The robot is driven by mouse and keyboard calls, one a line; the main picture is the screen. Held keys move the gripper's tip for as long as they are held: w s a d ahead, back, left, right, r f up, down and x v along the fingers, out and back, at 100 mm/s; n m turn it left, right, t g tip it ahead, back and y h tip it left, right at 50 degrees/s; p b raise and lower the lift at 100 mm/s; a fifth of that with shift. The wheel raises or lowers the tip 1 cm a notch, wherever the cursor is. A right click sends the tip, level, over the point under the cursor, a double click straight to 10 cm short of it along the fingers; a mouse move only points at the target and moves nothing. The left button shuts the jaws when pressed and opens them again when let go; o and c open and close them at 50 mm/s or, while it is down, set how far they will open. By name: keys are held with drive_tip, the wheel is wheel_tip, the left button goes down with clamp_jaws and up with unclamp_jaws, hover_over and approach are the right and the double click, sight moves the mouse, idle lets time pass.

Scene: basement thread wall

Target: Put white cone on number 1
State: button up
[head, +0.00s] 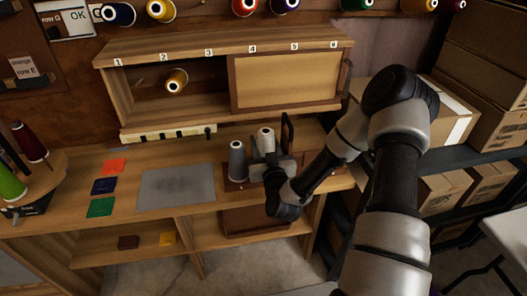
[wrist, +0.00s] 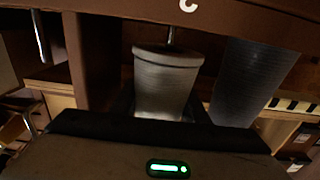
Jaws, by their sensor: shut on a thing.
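The white cone (head: 266,138) stands in the brown rack on the right part of the bench. My gripper (head: 264,163) is shut on it from the front right. In the wrist view the white cone (wrist: 165,82) sits between the jaws, its lower part hidden by my gripper. A grey cone (head: 237,160) stands just left of it, and also shows in the wrist view (wrist: 250,80). The number 1 label (head: 118,62) is at the left end of the wooden cabinet's (head: 125,95) top edge. The space below it looks empty.
A gold cone (head: 176,81) is inside the cabinet below number 2. A sliding panel (head: 285,82) covers the right half. A pale strip (head: 168,133) lies along the cabinet's foot. A grey mat (head: 176,187) and coloured squares lie on the bench. Cardboard boxes (head: 455,110) stand right.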

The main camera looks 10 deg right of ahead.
sight(264, 150)
drive_tip(key=shift+f, duration=1.6)
drive_tip(key=shift+f+b, duration=0.2)
drive_tip(key=shift+b, duration=0.2)
drive_tip(key=o, duration=0.9)
drive_tip(key=shift+s+r, duration=0.15)
drive_tip(key=shift+r, duration=0.05)
drive_tip(key=s, duration=1.1)
drive_tip(key=shift+s, duration=0.35)
drive_tip(key=shift+s, duration=0.1)
